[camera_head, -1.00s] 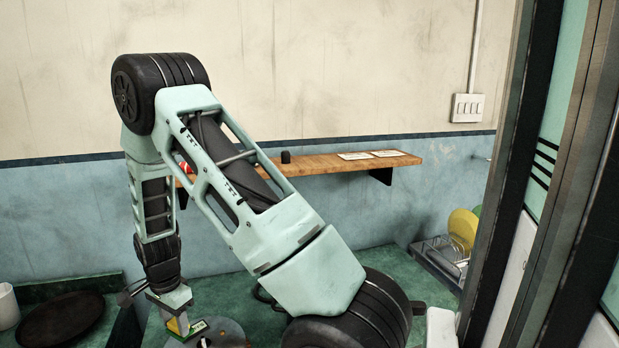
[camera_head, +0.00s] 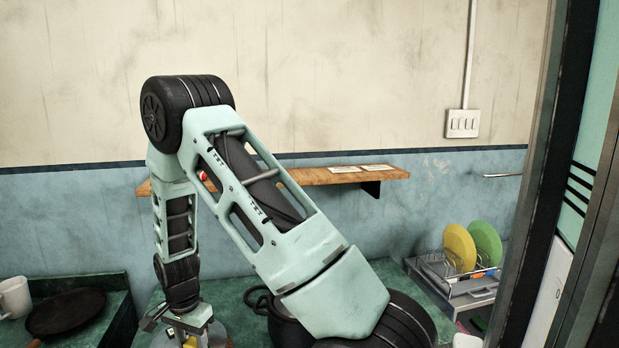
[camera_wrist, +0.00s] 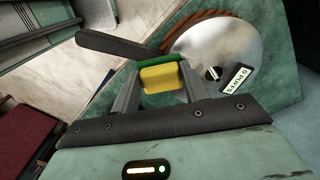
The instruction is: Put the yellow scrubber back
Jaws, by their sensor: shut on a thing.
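The yellow scrubber (camera_wrist: 161,78), with a green layer along one edge, is between the two fingers of my gripper (camera_wrist: 160,85) in the wrist view. The gripper is shut on it. In the head view my gripper (camera_head: 188,335) is low at the left of the counter, with a bit of yellow scrubber (camera_head: 190,342) showing at the bottom edge. In the wrist view a round metal disc (camera_wrist: 222,55) with a dark handle (camera_wrist: 120,45) lies beyond the scrubber. Where the scrubber belongs is not clear from these views.
A dish rack (camera_head: 455,285) with a yellow plate (camera_head: 459,248) and a green plate (camera_head: 486,243) stands at the right. A dark pot (camera_head: 285,322) is beside my arm. A wooden shelf (camera_head: 330,178) runs along the wall. A dark pan (camera_head: 65,312) and white mug (camera_head: 14,297) are at left.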

